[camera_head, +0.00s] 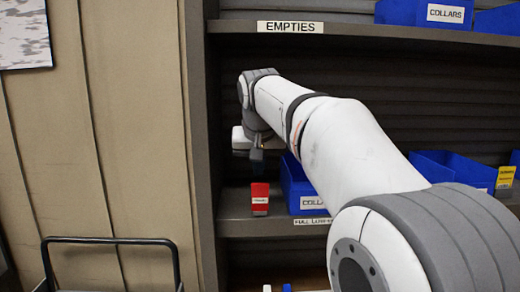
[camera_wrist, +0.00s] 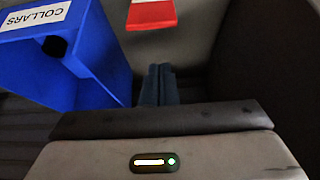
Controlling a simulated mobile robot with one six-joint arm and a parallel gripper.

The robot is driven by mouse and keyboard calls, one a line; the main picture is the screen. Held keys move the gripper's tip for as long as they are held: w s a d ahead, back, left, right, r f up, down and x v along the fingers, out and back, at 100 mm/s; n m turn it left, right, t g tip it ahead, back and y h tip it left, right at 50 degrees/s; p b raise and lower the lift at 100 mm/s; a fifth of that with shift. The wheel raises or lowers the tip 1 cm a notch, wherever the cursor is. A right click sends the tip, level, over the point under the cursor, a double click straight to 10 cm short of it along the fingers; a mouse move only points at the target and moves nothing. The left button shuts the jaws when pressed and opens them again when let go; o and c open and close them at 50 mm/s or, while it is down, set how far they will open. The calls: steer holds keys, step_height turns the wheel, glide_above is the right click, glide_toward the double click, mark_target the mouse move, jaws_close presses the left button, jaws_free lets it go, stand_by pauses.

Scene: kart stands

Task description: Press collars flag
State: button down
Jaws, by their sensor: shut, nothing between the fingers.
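The collars flag (camera_head: 260,193), red with a small white label, stands upright on the lower shelf just left of a blue bin. In the wrist view the red flag (camera_wrist: 152,12) shows at the top edge, partly cut off. The blue collars bin (camera_head: 293,182) is partly hidden behind my arm; the wrist view shows the bin (camera_wrist: 88,70) at left, its label upside down. My gripper (camera_head: 257,168) is above the flag in the head view, apart from it. In the wrist view its fingers (camera_wrist: 159,70) are together and empty.
The shelf board (camera_head: 237,208) carries the flag and bins. The upper shelf (camera_head: 360,32) with an "EMPTIES" label passes above my arm. A side panel (camera_head: 198,130) is close left. Another blue bin (camera_head: 450,170) and a yellow flag (camera_head: 505,177) are right. A cart handle (camera_head: 110,241) is lower left.

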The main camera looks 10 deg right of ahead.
mark_target(260, 191)
steer(key=s, duration=0.3)
steer(key=shift+s+a+f, duration=0.15)
steer(key=shift+s+a, duration=0.15)
steer(key=shift+s+f, duration=0.1)
steer(key=shift+f, duration=0.1)
steer(key=shift+s, duration=0.1)
steer(key=shift+f, duration=0.15)
